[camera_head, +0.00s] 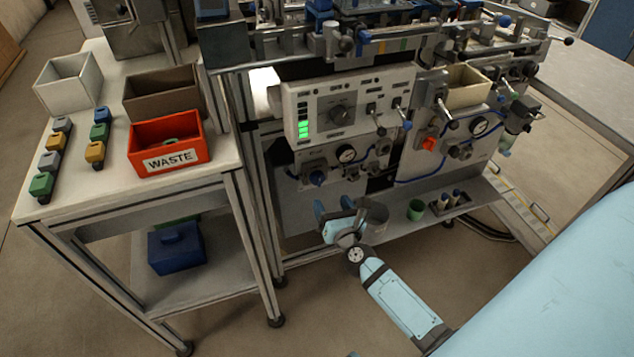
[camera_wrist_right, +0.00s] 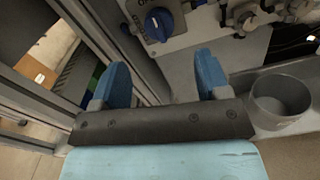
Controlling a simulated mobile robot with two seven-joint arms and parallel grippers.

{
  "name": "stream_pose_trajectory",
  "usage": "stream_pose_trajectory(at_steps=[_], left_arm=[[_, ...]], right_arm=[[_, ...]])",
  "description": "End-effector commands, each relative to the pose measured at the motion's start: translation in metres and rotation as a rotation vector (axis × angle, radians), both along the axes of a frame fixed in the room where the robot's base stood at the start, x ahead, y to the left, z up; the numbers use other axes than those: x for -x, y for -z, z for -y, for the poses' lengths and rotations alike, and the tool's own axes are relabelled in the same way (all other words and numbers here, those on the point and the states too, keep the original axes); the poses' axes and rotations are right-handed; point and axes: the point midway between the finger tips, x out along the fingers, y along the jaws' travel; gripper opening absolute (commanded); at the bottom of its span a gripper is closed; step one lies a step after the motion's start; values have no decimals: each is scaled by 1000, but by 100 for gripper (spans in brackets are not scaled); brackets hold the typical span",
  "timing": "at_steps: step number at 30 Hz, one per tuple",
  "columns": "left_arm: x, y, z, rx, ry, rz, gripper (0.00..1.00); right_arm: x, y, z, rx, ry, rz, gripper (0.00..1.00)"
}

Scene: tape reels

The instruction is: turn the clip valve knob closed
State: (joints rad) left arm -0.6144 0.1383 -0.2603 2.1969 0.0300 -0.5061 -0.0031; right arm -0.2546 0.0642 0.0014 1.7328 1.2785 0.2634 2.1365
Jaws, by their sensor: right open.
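A blue knob (camera_head: 317,178) sits on the lower left panel of the machine, below the control box and beside a round gauge. I cannot read a label that names it as the clip valve. It also shows at the top of the right wrist view (camera_wrist_right: 158,24), beyond the fingers and slightly left of centre. My right gripper (camera_head: 333,207) is open, with blue fingers apart and nothing between them. It is in front of and below the knob, not touching it. In the wrist view the two fingers (camera_wrist_right: 161,75) point towards the panel. My left gripper is out of view.
A grey cup (camera_head: 374,220) stands on the machine's lower shelf close to my right gripper; it shows at the right of the wrist view (camera_wrist_right: 280,98). A green cup (camera_head: 416,209) is further right. A side table (camera_head: 70,205) with a red waste bin (camera_head: 168,143) stands left.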

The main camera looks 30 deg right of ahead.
Motion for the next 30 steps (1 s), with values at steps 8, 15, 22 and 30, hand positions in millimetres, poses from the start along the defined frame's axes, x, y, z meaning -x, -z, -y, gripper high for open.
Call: stream_pose_trajectory(at_steps=[8, 15, 22, 30], left_arm=[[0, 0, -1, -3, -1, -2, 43], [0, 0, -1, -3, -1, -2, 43], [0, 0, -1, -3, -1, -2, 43], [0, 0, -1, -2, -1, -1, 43]], right_arm=[[-57, -1, 13, 2, -1, 1, 69], [-80, 0, 19, 2, -2, 0, 69], [-83, 0, 19, 2, -2, -1, 69], [-83, 0, 19, 3, -2, -1, 33]])
